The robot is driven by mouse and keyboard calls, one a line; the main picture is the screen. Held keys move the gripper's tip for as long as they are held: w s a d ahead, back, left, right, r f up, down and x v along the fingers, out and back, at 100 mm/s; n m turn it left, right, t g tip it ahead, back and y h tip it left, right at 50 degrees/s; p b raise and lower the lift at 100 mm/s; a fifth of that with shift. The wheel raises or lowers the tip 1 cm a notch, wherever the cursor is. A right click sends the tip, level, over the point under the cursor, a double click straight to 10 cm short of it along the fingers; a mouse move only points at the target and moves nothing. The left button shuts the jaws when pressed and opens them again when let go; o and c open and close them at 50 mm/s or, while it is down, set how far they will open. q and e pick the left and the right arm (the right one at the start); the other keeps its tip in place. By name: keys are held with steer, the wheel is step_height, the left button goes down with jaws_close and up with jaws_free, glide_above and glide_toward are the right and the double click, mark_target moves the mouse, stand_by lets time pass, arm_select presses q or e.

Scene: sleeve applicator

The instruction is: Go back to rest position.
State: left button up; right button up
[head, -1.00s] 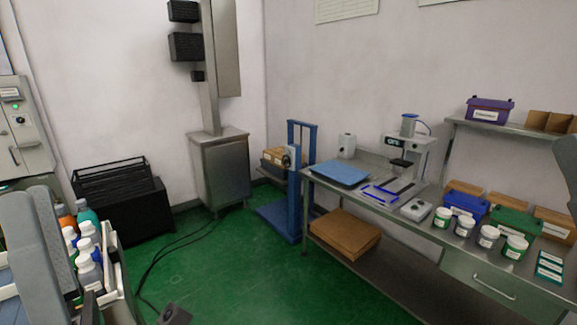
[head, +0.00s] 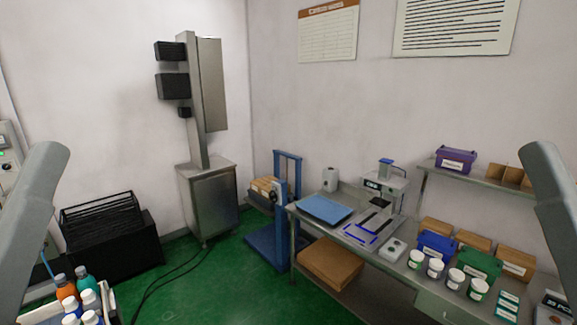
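My two arms show as grey links at the left and right edges of the head view. Both grippers are out of the picture, so I cannot see their fingers or whether they hold anything. The sleeve applicator (head: 384,186) stands on the steel bench at the right, with a blue-marked plate (head: 362,236) in front of it. A blue mat (head: 325,209) lies to its left. Several white-lidded jars (head: 435,267) stand along the bench front. A tray (head: 108,296) with several bottles (head: 84,281) is at the lower left.
A black rack (head: 108,243) is at the left. Black cables (head: 168,272) lie on the green floor (head: 225,285), which is otherwise clear in the middle.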

arm_select(q)
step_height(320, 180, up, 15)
steer(key=p, duration=1.1)
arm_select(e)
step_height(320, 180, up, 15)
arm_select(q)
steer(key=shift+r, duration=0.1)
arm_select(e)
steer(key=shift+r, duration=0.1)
